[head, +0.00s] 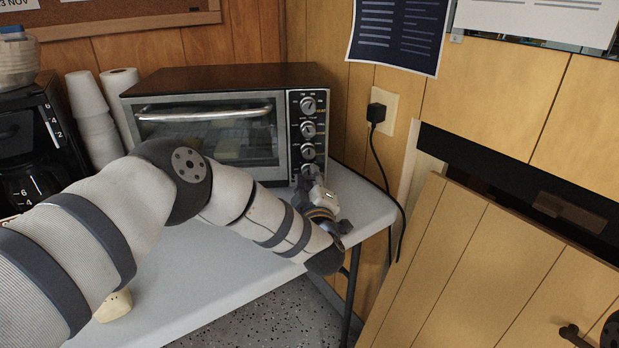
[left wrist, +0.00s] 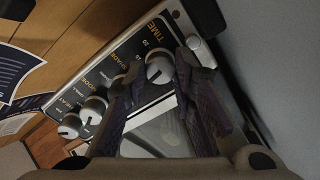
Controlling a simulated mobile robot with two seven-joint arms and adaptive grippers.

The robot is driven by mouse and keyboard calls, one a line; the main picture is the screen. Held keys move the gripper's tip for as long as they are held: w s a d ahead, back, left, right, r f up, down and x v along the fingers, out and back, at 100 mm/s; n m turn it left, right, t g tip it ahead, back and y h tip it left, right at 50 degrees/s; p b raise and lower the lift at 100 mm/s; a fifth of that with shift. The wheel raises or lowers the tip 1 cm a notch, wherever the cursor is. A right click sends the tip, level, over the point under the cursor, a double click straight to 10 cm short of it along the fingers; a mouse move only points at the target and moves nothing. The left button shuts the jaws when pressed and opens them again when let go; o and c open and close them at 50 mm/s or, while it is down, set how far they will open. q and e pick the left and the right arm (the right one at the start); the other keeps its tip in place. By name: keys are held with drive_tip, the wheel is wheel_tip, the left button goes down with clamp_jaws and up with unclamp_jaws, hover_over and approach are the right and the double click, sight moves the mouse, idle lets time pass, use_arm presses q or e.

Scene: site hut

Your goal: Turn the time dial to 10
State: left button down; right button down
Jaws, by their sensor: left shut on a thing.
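The toaster oven (head: 215,79) stands on the table, with a column of knobs down its right-hand panel. The time dial (head: 310,169) is the lowest knob, partly hidden by my left gripper (head: 312,180). In the left wrist view the time dial (left wrist: 159,71) is a pale round knob under the word TIME, with a 20 printed beside it. My left gripper (left wrist: 157,68) has one finger on each side of this dial and is shut on it. Where its pointer stands is too blurred to tell.
The other knobs (head: 308,128) sit close above the time dial. A coffee maker (head: 25,145) and stacked cups (head: 92,120) stand left of the oven. A black cord (head: 381,165) hangs from the wall outlet at right. The table's front (head: 215,290) is mostly clear.

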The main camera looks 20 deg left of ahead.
use_arm(q)
drive_tip(key=shift+r+m, duration=0.1)
drive_tip(key=shift+m, duration=0.9)
drive_tip(key=c, duration=1.3)
unclamp_jaws()
drive_tip(key=shift+c, duration=0.2)
drive_tip(key=shift+s, duration=0.1)
drive_tip(key=v, duration=1.2)
